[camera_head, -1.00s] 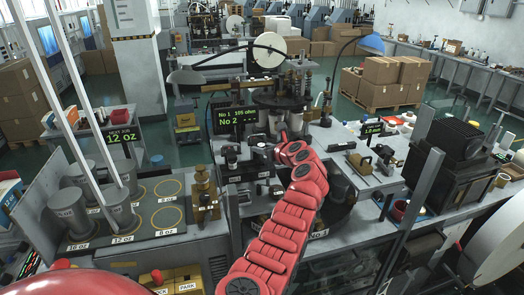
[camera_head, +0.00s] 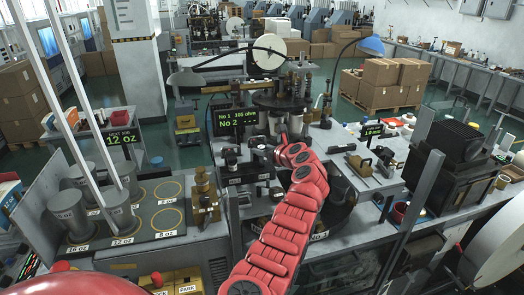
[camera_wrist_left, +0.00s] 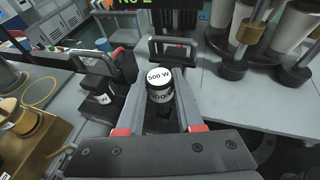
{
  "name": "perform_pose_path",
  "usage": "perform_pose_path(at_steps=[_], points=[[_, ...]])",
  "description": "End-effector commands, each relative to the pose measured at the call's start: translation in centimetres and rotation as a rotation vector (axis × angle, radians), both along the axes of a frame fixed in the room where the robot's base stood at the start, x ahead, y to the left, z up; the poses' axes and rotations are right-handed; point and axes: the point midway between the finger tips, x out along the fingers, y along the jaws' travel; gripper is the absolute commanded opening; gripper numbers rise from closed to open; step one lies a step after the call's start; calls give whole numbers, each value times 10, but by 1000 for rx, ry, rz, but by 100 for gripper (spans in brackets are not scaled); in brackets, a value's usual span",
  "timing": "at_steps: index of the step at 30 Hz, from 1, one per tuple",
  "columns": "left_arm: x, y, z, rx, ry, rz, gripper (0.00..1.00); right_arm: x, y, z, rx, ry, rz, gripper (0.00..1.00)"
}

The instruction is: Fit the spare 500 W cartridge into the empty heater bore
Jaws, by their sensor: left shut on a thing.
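My left gripper (camera_wrist_left: 160,100) is shut on a short cylindrical cartridge (camera_wrist_left: 159,87) with a white top marked "500 W". The fingers grip its two sides, and its lower end is hidden. In the head view my left gripper (camera_head: 264,152) is small and dark, over the equipment on the central bench. A second white-topped piece marked "W" (camera_wrist_left: 103,98) sits in a dark holder left of the fingers. A display (camera_head: 236,121) shows "No 1 105 ohm" and "No 2" with dashes. I cannot make out the empty heater bore. My right gripper is not in view.
Dark bracket-like handles (camera_wrist_left: 172,48) stand just beyond the fingers. Upright posts with white cups (camera_wrist_left: 290,30) stand at the upper right. A brass fixture (camera_head: 204,196) and grey cup-size cylinders (camera_head: 119,207) are left of my arm. Bare grey bench (camera_wrist_left: 235,95) lies right of the gripper.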

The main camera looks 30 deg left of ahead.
Motion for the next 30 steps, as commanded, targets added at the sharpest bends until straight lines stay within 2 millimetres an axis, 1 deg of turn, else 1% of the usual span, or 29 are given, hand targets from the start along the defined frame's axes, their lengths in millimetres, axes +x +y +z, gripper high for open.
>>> perform_pose_path(at_steps=[18, 30], points=[[0, 0, 0, 0, 0, -1, 0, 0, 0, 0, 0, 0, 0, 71], [0, -1, -9, 0, 1, 0, 0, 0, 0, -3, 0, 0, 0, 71]])
